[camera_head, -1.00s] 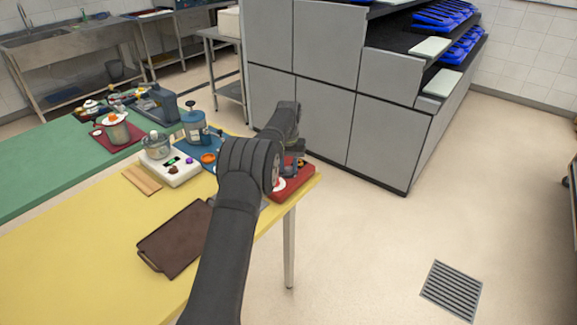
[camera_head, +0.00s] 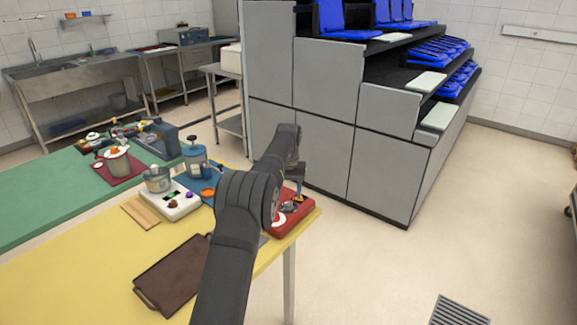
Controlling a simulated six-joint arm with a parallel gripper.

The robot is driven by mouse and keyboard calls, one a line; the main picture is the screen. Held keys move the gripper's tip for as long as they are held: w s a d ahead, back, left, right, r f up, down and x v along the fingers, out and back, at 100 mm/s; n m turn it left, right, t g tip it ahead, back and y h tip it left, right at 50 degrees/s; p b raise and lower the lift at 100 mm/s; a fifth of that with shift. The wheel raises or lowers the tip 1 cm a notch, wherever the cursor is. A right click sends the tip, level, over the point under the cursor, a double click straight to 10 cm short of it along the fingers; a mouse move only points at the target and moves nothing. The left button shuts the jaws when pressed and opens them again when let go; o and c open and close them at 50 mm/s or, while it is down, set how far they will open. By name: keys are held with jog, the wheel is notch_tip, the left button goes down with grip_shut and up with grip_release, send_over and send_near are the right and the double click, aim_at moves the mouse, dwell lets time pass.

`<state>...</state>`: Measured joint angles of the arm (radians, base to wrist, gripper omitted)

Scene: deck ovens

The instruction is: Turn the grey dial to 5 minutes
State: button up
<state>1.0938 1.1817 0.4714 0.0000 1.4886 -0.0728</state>
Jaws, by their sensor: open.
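A red box (camera_head: 303,213) sits at the far right corner of the yellow table. On its top are a white disc (camera_head: 278,221) and a small grey round part (camera_head: 289,206), which looks like the grey dial. My gripper (camera_head: 297,198) points down just above the red box, close to the grey part. It is open, with nothing seen between its fingers. My arm hides the left side of the red box. The dial's markings and pointer are too small to read, and I cannot tell whether the fingers touch it.
A blue mat (camera_head: 207,182) lies behind my arm. Grey cabinets (camera_head: 320,150) stand beyond the table.

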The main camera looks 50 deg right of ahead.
aim_at(289, 203)
notch_tip(289, 203, up, 13)
dwell(0.3)
jog(key=shift+f, duration=0.1)
dwell(0.5)
notch_tip(289, 203, down, 17)
jog(key=shift+f, duration=0.15)
dwell(0.6)
jog(key=shift+f, duration=0.1)
jog(key=n, duration=0.7)
jog(key=shift+r, duration=3.25)
